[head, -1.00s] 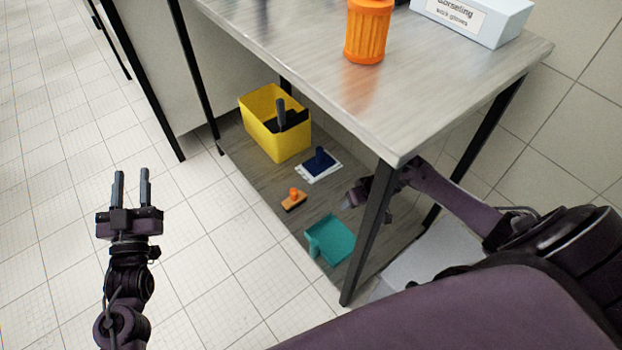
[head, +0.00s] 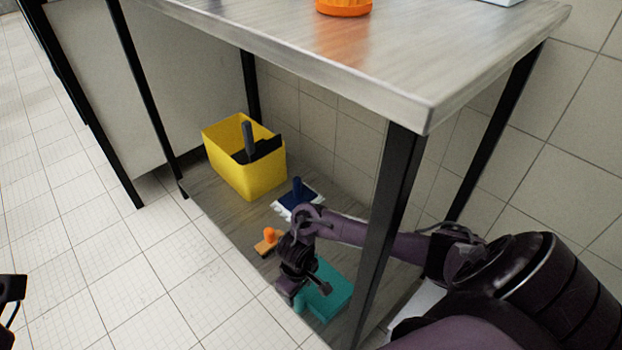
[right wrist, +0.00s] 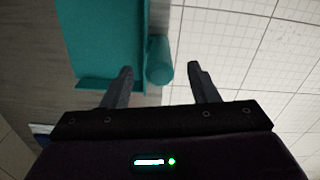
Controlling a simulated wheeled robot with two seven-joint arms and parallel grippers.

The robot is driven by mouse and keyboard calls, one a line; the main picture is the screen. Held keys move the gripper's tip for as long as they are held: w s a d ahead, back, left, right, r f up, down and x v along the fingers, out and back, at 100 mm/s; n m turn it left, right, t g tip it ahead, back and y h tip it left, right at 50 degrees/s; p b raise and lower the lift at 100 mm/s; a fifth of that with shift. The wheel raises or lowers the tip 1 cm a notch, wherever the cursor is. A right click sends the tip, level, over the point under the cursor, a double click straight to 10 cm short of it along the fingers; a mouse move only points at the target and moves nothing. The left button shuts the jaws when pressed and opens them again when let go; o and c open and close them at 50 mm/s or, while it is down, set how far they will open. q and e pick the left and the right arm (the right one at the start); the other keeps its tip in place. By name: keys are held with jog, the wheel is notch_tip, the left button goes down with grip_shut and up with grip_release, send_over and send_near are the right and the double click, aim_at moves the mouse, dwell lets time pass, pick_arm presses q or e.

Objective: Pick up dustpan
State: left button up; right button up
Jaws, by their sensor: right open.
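The teal dustpan (head: 335,287) lies on the lower shelf of the table, near its front right leg. My right gripper (head: 311,294) is over the dustpan's near left side in the head view and hides part of it. Only a dark piece of my left arm shows at the left edge.
A yellow bin (head: 240,172), a blue-handled tool on white sheets (head: 298,198) and an orange-knobbed brush (head: 269,241) are on the shelf. The black table leg (head: 390,225) stands close to my right forearm. The tiled floor (head: 150,285) at front left is clear.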

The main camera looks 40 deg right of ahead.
notch_tip(320, 180, down, 4)
jog(key=b, duration=0.2)
jog(key=shift+w+b, duration=0.1)
jog(key=shift+b, duration=0.25)
grip_shut()
